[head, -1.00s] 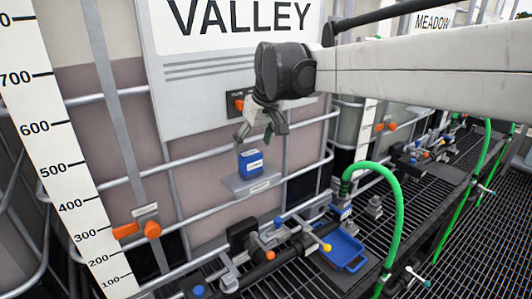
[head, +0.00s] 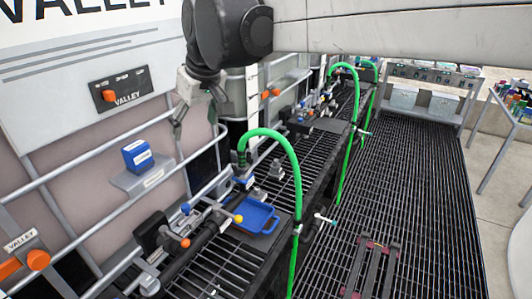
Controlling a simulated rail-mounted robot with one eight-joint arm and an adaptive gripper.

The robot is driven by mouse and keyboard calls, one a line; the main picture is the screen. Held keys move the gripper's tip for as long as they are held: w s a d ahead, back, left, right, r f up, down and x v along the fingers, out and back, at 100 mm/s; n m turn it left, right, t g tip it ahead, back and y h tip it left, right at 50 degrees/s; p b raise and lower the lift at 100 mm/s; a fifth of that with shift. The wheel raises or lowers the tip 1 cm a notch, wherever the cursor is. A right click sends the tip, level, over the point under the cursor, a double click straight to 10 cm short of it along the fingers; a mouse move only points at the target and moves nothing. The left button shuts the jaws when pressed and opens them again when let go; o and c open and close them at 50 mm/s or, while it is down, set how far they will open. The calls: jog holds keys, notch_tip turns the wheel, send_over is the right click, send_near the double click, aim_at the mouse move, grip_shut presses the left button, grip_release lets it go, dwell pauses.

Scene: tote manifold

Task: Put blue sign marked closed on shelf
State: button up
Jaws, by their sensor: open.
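The blue sign (head: 138,155) is a small blue block with a white label band; its lettering is too small to read. It stands upright on the small grey shelf (head: 128,183), which is fixed to the cage bars at the left. My gripper (head: 198,118) hangs to the right of the sign and a little higher in the picture. Its fingers are apart with nothing between them, and it is clear of the sign.
An orange-knobbed VALLEY panel (head: 121,90) is above the shelf. Valves and pipes run below it, near a blue tray (head: 256,218). A green hose (head: 290,165) arches to the right. The grated walkway (head: 425,185) is largely clear; a dark red-ended rack (head: 370,268) lies on it.

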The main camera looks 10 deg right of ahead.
jog(key=s+d+f+m+t+h, duration=0.1)
jog(key=s+d+f+m, duration=0.1)
jog(key=s+d+f, duration=0.2)
jog(key=s+d+f+m+t+h, duration=0.1)
jog(key=s+d+f, duration=0.4)
jog(key=s+d, duration=0.5)
jog(key=s+d+f+m, duration=0.4)
jog(key=s+d, duration=0.3)
jog(key=d, duration=0.2)
jog(key=shift+s+d+f+t+h, duration=0.15)
jog(key=shift+d+f+t+h, duration=0.25)
jog(key=shift+f, duration=0.15)
notch_tip(320, 180, down, 10)
jog(key=b, duration=1)
